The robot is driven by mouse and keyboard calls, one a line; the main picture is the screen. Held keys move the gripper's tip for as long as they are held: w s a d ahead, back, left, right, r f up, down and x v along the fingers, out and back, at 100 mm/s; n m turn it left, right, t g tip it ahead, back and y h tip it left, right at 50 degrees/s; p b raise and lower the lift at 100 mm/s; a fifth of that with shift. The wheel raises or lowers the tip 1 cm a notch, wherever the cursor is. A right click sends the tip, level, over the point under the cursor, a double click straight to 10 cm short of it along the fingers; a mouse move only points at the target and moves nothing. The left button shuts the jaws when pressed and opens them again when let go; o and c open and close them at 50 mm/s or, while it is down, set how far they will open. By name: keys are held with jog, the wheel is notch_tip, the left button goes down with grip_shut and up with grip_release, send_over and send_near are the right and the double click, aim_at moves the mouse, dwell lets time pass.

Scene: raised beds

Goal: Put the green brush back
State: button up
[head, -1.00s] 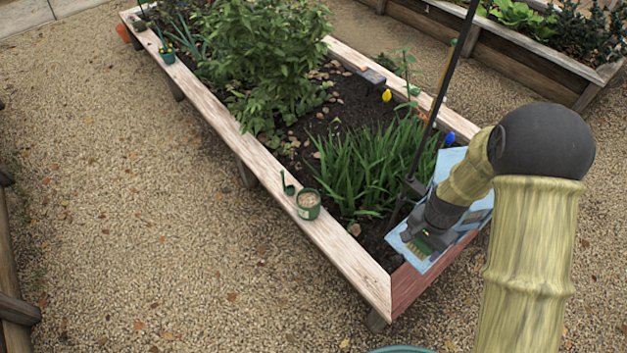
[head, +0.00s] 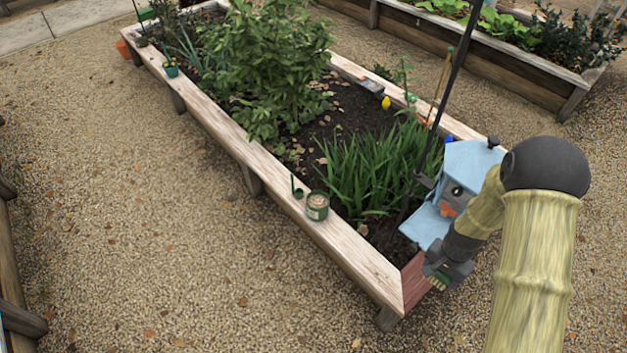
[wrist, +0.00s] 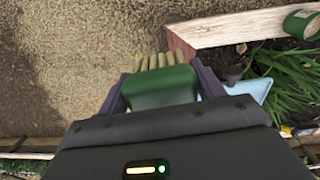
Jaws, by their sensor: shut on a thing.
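My gripper (head: 447,272) is shut on the green brush, just outside the near right corner of the raised bed. In the wrist view the green brush (wrist: 162,87) sits between the two fingers of my gripper (wrist: 160,92), its tan bristles pointing away from the palm. In the head view only a small part of the brush (head: 438,281) shows below the fingers. The brush appears held in the air, beside the bed's reddish end board (head: 416,282).
A blue-roofed birdhouse (head: 471,157) on a black pole (head: 444,100) stands close behind my gripper. A green pot (head: 317,206) and a small green scoop (head: 296,188) are on the bed's wooden rim (head: 352,250). Gravel (head: 170,260) to the left is open.

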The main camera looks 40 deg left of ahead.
jog(key=s+d+f+n, duration=0.1)
jog(key=d+f, duration=1.3)
jog(key=d, duration=0.2)
jog(key=shift+s+d+f, duration=0.25)
jog(key=shift+f, duration=0.15)
